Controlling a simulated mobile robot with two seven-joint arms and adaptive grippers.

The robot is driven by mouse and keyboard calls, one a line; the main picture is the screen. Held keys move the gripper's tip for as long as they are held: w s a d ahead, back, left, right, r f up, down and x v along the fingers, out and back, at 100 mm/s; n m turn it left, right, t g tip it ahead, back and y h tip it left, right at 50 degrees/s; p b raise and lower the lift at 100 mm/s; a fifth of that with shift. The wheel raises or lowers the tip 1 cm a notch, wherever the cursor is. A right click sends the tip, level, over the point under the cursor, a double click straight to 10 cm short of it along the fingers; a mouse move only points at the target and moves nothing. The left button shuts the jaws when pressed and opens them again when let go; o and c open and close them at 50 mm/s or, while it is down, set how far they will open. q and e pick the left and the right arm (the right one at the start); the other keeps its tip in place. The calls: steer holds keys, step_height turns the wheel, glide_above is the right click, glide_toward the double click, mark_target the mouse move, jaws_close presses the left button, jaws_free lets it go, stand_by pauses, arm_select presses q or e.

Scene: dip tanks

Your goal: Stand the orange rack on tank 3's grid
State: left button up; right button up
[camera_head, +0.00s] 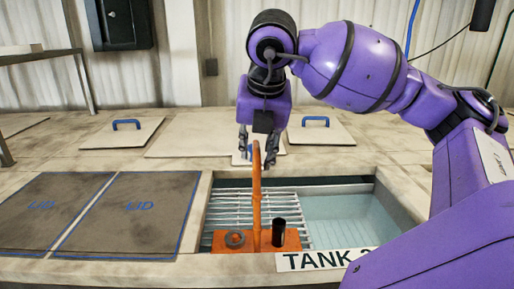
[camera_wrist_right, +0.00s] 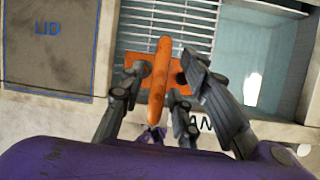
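The orange rack (camera_head: 257,215) has a flat base with a tall upright handle. Its base carries a grey ring (camera_head: 235,239) and a dark cylinder (camera_head: 279,233). It stands upright over the near part of the slatted grid (camera_head: 230,208) in the tank; whether its base fully rests on the slats is hard to tell. My right gripper (camera_head: 257,148) is open, with its fingers on either side of the handle's top. In the wrist view, gaps show between the rack's handle (camera_wrist_right: 160,75) and both fingers (camera_wrist_right: 163,72). My left gripper is out of view.
The label "TANK" (camera_head: 318,259) is on the near rim, its number mostly hidden by my right arm. Clear liquid (camera_head: 345,220) lies right of the grid. Dark lids (camera_head: 135,212) cover the left. Pale lids with blue handles (camera_head: 320,130) lie behind.

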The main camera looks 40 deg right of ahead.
steer(key=b+v, duration=0.1)
steer(key=v, duration=0.5)
steer(key=shift+w, duration=0.1)
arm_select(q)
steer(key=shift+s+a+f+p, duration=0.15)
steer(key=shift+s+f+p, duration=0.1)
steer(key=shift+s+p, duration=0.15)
arm_select(e)
steer(key=v, duration=0.6)
steer(key=shift+r, duration=0.1)
